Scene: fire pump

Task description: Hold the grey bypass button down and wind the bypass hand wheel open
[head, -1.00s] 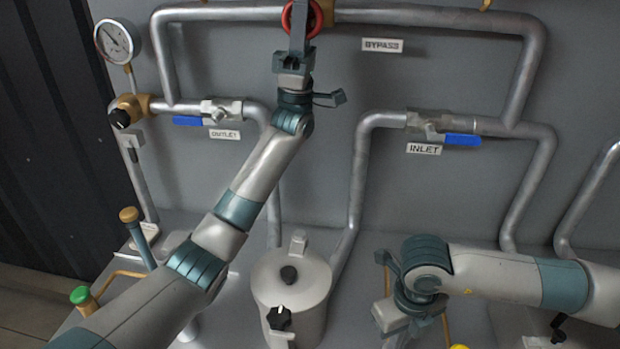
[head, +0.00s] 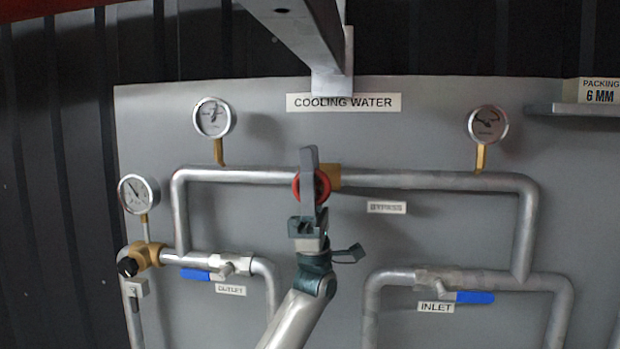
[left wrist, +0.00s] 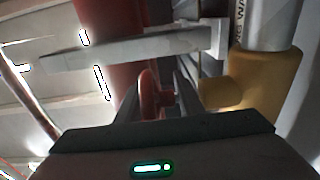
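The red bypass hand wheel (head: 323,187) sits on the upper pipe, at a brass valve body (head: 334,177) left of the BYPASS label (head: 387,207). My left gripper (head: 309,175) is at the wheel, its grey fingers covering part of it. In the left wrist view, the red wheel (left wrist: 149,95) shows edge-on between the two fingers (left wrist: 158,92). The fingers stand apart with some room beside the rim; I see no clear grip. The brass body (left wrist: 260,85) is to the right there. I cannot make out the grey bypass button. My right gripper is out of view.
A grey beam (head: 300,35) comes in overhead to the panel top, above my left gripper. Gauges (head: 213,118) and (head: 487,124) rise from the upper pipe. Blue-handled valves at OUTLET (head: 195,274) and INLET (head: 475,297) sit lower. A shelf (head: 575,109) is at the right.

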